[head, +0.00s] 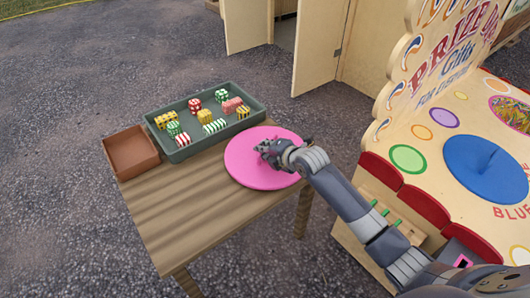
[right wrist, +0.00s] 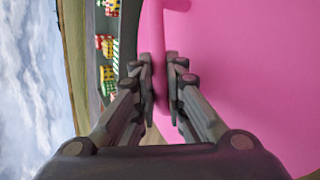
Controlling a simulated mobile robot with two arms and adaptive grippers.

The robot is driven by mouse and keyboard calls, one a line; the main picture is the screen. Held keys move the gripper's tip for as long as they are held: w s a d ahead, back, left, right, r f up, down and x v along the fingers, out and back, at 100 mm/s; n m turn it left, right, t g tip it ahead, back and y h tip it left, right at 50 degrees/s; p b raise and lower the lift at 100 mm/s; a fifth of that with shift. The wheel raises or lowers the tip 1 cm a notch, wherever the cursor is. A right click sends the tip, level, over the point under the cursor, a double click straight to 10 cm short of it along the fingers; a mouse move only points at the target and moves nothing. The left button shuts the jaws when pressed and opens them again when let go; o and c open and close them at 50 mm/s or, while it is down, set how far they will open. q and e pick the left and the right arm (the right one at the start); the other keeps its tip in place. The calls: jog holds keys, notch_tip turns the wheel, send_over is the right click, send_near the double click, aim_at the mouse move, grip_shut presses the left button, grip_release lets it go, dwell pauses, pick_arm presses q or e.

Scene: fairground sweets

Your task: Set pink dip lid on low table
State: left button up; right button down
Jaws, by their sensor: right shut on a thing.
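The pink dip lid (head: 245,172) is a flat round disc over the right part of the wooden low table (head: 172,222). It looks level and lies close to the tabletop; I cannot tell whether it touches. My right gripper (head: 266,152) reaches in from the right over the lid's middle. In the right wrist view, the fingers of my right gripper (right wrist: 160,85) are shut on a raised pink grip of the lid (right wrist: 235,75). My left gripper is not in view.
A grey-green tray (head: 180,155) with several striped and spotted sweets stands at the table's back, beside an empty brown tray (head: 131,152). The front of the table is bare. The prize stall (head: 395,150), with a blue round lid (head: 485,168), stands at the right.

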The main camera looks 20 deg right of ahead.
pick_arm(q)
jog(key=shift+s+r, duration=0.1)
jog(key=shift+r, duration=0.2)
pick_arm(e)
jog(key=shift+f, duration=0.15)
jog(key=shift+f, duration=0.1)
jog(key=c, duration=1.6)
grip_release()
jog(key=shift+f, duration=0.1)
jog(key=shift+c, duration=0.2)
